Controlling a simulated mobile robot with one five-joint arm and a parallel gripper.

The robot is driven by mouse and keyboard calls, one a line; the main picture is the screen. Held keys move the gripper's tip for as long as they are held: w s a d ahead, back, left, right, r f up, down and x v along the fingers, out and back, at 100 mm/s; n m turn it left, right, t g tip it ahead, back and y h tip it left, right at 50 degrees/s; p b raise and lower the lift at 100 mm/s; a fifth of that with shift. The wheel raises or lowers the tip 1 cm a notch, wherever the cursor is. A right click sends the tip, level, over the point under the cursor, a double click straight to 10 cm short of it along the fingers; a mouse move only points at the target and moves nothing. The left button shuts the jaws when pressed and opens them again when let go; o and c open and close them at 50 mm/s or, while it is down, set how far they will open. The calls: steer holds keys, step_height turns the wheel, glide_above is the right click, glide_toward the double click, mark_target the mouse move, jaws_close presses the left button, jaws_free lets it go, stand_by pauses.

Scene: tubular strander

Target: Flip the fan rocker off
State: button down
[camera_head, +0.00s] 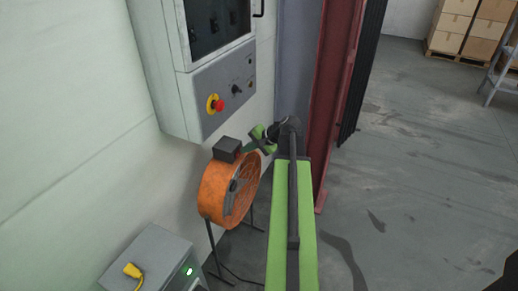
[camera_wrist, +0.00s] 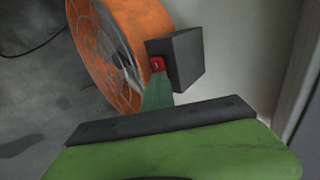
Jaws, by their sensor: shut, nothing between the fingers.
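The orange drum fan (camera_head: 228,190) stands on dark legs beside the wall, with a dark switch box (camera_head: 227,149) on its top. In the wrist view the fan (camera_wrist: 115,50) is at upper left and the box (camera_wrist: 183,60) is right of it. The small red rocker (camera_wrist: 158,64) is on the box's near face; which side is pressed in is too small to tell. My gripper (camera_wrist: 157,98) is shut and empty, its tip just below the rocker. Whether it touches the rocker cannot be told. In the head view my gripper (camera_head: 248,148) is at the box's right side.
A control cabinet with a red emergency button (camera_head: 218,104) hangs on the wall above the fan. A grey box (camera_head: 150,259) with a yellow part (camera_head: 133,271) is at lower left. A dark red column (camera_head: 335,100) stands right of my arm. Open floor (camera_head: 420,180) lies to the right.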

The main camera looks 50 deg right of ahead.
steer(key=shift+s+a, duration=0.15)
steer(key=shift+a, duration=0.8)
steer(key=s+d+f+p+v, duration=0.1)
steer(key=f+p+v, duration=0.1)
steer(key=p+v, duration=0.5)
steer(key=v, duration=0.6)
steer(key=shift+s, duration=0.4)
